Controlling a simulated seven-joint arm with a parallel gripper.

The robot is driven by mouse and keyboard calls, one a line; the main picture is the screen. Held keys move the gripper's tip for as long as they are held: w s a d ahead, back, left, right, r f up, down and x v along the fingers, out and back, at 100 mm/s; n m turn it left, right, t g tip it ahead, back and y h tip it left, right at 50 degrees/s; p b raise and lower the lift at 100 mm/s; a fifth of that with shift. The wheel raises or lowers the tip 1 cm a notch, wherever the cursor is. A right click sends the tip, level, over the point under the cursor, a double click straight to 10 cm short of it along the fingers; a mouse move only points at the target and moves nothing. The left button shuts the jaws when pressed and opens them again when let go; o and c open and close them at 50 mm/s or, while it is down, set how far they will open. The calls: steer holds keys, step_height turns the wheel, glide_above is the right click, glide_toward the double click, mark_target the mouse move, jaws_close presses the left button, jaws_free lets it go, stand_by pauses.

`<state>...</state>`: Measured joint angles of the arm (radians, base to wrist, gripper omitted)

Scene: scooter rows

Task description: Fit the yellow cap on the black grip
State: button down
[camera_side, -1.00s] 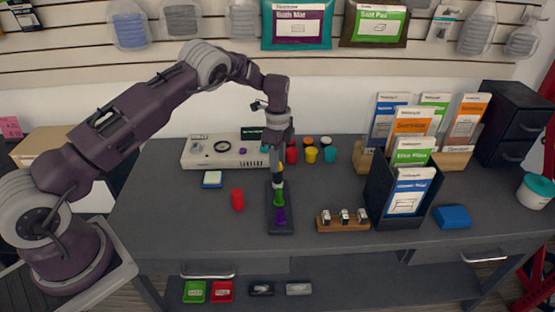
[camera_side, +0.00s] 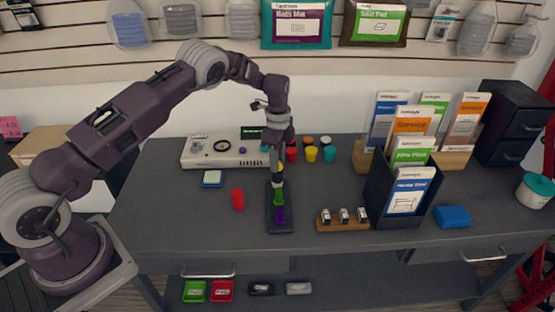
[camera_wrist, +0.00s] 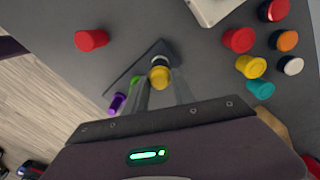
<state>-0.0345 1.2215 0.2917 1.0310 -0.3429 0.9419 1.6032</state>
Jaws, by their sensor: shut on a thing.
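My gripper (camera_wrist: 159,82) is shut on the yellow cap (camera_wrist: 160,75), which shows between the fingertips in the wrist view. In the side view the yellow cap (camera_side: 280,168) is a small patch under my gripper (camera_side: 279,161), over the far end of the dark rack (camera_side: 284,229). The black grip is mostly hidden beneath the cap and fingers. I cannot tell whether the cap touches it or is seated. Green (camera_side: 279,197) and purple (camera_side: 280,214) pieces stand nearer along the rack, with a white piece (camera_side: 279,183) between the green one and my gripper.
A red cylinder (camera_side: 237,199) stands left of the rack. Several colored caps, including another yellow one (camera_side: 311,155), stand behind to the right. A white device (camera_side: 215,160) is behind left. A wooden block with metal parts (camera_side: 343,224) is at the right.

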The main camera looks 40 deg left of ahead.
steer(key=shift+f, duration=0.15)
steer(key=c, duration=0.6)
jaws_free()
steer(key=shift+o, duration=0.2)
steer(key=shift+r, duration=3)
